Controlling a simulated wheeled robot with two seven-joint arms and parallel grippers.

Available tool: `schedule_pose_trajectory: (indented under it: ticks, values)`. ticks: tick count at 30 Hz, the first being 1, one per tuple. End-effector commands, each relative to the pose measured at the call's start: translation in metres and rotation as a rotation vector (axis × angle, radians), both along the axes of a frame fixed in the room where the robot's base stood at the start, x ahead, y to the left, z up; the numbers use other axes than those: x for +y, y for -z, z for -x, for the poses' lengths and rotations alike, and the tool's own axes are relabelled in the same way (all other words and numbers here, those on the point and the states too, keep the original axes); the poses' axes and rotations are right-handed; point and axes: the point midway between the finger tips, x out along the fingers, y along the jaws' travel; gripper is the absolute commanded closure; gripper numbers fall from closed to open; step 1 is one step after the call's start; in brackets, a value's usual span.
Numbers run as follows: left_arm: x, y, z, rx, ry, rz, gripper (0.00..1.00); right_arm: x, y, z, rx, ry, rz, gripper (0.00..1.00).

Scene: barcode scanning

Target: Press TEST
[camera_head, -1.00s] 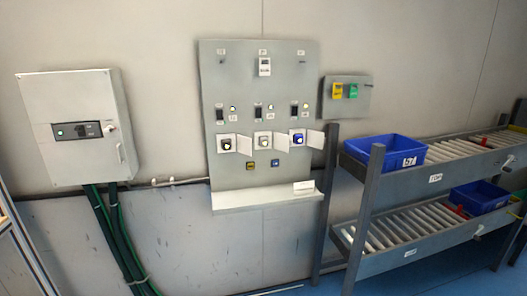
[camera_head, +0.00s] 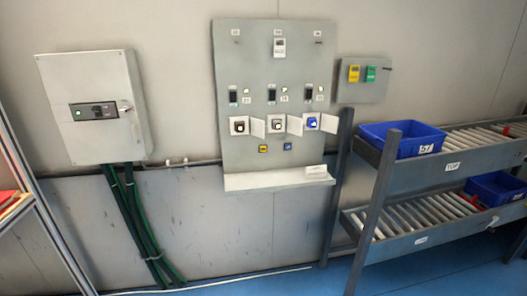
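A grey control panel (camera_head: 245,100) is fixed to the wall ahead. Low on it are a yellow button unit (camera_head: 263,148) and a blue button unit (camera_head: 287,146). Above them are three small boxes with open doors: a left one (camera_head: 240,126), a middle one (camera_head: 277,125) and a blue one (camera_head: 312,123). A smaller grey plate (camera_head: 345,92) to the right carries a yellow unit (camera_head: 354,73) and a green unit (camera_head: 371,74). The lettering is too small for me to find TEST. Neither of my grippers is in view.
A grey electrical box (camera_head: 95,145) with green cables (camera_head: 145,225) hangs at left. A roller rack (camera_head: 405,180) with blue bins (camera_head: 400,139) stands at right. A frame edge (camera_head: 50,225) shows at far left. The blue floor (camera_head: 280,285) below the panel looks clear.

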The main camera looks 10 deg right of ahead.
Motion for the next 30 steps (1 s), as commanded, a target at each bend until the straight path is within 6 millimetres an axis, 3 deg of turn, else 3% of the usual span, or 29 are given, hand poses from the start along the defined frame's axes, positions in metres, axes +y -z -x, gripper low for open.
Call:
schedule_pose_trajectory:
  ticks: [1, 3, 30]
  values:
    - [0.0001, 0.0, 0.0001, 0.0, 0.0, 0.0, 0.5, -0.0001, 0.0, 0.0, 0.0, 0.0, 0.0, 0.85]
    - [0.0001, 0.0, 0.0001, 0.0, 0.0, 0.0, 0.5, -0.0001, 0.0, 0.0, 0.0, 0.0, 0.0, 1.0]
    - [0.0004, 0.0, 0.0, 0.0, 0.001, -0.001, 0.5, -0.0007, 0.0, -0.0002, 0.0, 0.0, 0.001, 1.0]
